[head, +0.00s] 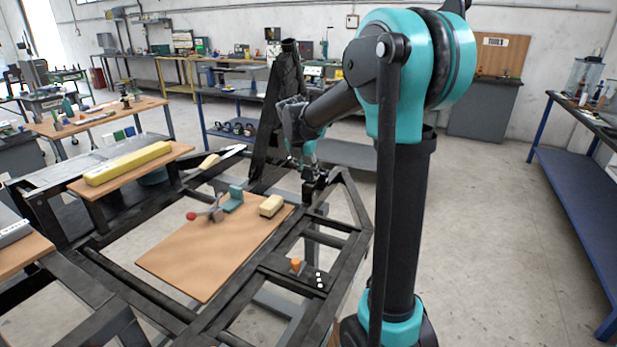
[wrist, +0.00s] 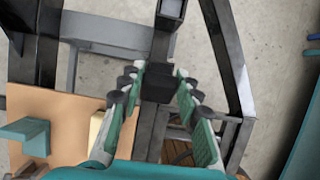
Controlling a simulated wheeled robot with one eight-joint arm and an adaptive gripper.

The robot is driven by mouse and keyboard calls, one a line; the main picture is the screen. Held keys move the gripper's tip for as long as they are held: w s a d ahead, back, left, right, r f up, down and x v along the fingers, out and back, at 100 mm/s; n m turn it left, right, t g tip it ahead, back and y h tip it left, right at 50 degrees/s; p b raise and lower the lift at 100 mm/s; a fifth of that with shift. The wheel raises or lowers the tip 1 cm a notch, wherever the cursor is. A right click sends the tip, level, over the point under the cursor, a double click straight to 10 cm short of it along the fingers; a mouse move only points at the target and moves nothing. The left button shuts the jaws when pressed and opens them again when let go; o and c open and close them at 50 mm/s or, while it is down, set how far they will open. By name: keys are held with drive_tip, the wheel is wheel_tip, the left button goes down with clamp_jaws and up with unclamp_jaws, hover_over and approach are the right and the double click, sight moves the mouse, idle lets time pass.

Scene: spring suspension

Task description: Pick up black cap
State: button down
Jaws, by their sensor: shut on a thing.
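My gripper (head: 312,178) is over the far end of the black metal frame in the head view. In the wrist view its two green-padded fingers (wrist: 158,80) close from both sides on a small dark block, the black cap (wrist: 158,86). The cap sits between the fingertips, in line with a dark frame post beyond it. I cannot tell whether the cap still touches the frame. In the head view the cap is too small and dark to make out clearly.
A wooden board (head: 190,262) lies on the frame with a teal toggle clamp (head: 232,200) and a cream block (head: 271,205). A black plate (head: 285,273) with an orange knob is nearer. Black frame bars (wrist: 232,60) flank my fingers. Open floor is at right.

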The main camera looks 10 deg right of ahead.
wheel_tip(320, 180, up, 17)
drive_tip(key=f+m+g+y, duration=0.1)
drive_tip(key=f+m, duration=0.2)
drive_tip(key=m, duration=0.1)
drive_tip(key=d+f+m+g+y, duration=0.1)
drive_tip(key=f+m+y, duration=0.1)
drive_tip(key=m, duration=0.3)
drive_tip(key=f+m+g+y, duration=0.1)
drive_tip(key=f+m+y, duration=0.1)
drive_tip(key=f+m, duration=0.2)
drive_tip(key=shift+s+d+f+m, duration=0.15)
drive_tip(key=shift+d+f+m, duration=0.1)
drive_tip(key=shift+f+m, duration=0.25)
drive_tip(key=f+m, duration=0.1)
drive_tip(key=m, duration=0.1)
drive_tip(key=m+t+y, duration=0.1)
drive_tip(key=m, duration=0.1)
drive_tip(key=shift+f+t, duration=0.3)
drive_tip(key=shift+f, duration=0.05)
drive_tip(key=shift+d, duration=0.1)
drive_tip(key=shift+f, duration=2.85)
drive_tip(key=shift+f, duration=0.9)
